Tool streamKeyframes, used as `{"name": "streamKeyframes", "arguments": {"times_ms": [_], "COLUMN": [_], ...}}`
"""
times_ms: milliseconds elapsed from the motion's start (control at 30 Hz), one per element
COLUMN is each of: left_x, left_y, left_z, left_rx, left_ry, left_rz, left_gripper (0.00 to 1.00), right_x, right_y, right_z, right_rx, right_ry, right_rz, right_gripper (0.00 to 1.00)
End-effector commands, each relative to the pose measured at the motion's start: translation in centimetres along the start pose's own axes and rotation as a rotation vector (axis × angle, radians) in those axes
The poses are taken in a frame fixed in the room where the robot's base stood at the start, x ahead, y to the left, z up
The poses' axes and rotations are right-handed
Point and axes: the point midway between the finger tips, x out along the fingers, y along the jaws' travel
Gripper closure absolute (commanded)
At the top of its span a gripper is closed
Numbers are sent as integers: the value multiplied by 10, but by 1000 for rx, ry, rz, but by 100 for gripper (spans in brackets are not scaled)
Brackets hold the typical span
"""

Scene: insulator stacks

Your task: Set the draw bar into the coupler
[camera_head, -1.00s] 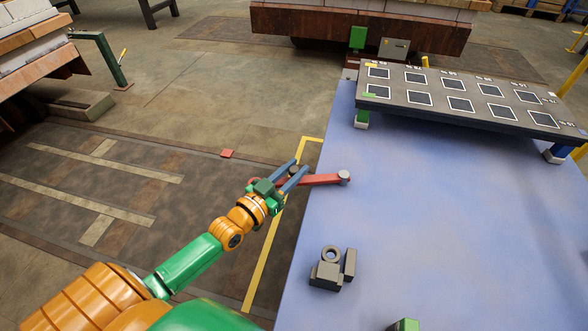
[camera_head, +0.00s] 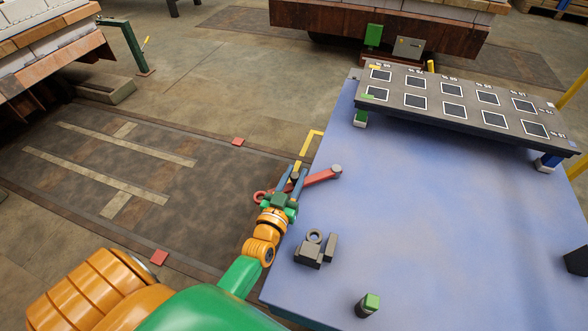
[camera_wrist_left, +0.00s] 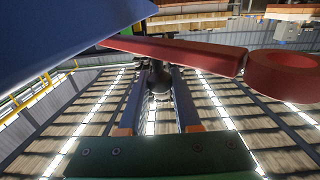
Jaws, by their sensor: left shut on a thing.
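The red draw bar (camera_head: 318,179) has a ring at its left end and a grey round cap at its right end. My left gripper (camera_head: 294,176) is shut on it near its middle, at the left edge of the blue table. In the left wrist view the fingers (camera_wrist_left: 158,85) close around a dark knob (camera_wrist_left: 159,76) beside the red bar (camera_wrist_left: 180,54), with the ring at right. A dark grey block with an upright ring (camera_head: 315,247), likely the coupler, stands on the table, nearer than the bar and apart from it. My right gripper is out of view.
The blue table (camera_head: 430,200) is mostly bare in its middle. A dark marked panel (camera_head: 455,100) on short legs stands at its far side. A dark post with a green top (camera_head: 368,304) stands near the front, and a dark object (camera_head: 577,261) at the right edge.

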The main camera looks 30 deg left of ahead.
Motion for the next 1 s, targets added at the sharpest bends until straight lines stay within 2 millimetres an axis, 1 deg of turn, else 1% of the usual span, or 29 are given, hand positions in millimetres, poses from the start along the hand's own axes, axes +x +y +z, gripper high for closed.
{"name": "streamKeyframes", "arguments": {"times_ms": [300,333,367,400,433,667,733,767,1000], "left_x": [-1,-1,-1,-1,-1,-1,-4,-7,-57], "left_y": [1,1,1,1,1,0,0,0,1], "left_z": [1,1,1,1,1,1,1,0,0], "left_rx": [1,1,1,1,0,0,1,1,1], "left_ry": [-2,-2,-2,-2,-2,-2,-3,-4,-7], "left_rz": [-6,-6,-6,-6,-6,-6,-6,-6,-5], "left_gripper": [100,63,55,44,38,38,38,38,38], "right_x": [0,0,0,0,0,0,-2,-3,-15], "right_y": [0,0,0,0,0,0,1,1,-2], "right_z": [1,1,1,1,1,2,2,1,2], "right_rx": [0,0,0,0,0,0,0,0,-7], "right_ry": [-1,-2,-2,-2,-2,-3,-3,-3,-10], "right_rz": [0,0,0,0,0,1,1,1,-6], "right_gripper": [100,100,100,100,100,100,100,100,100]}}
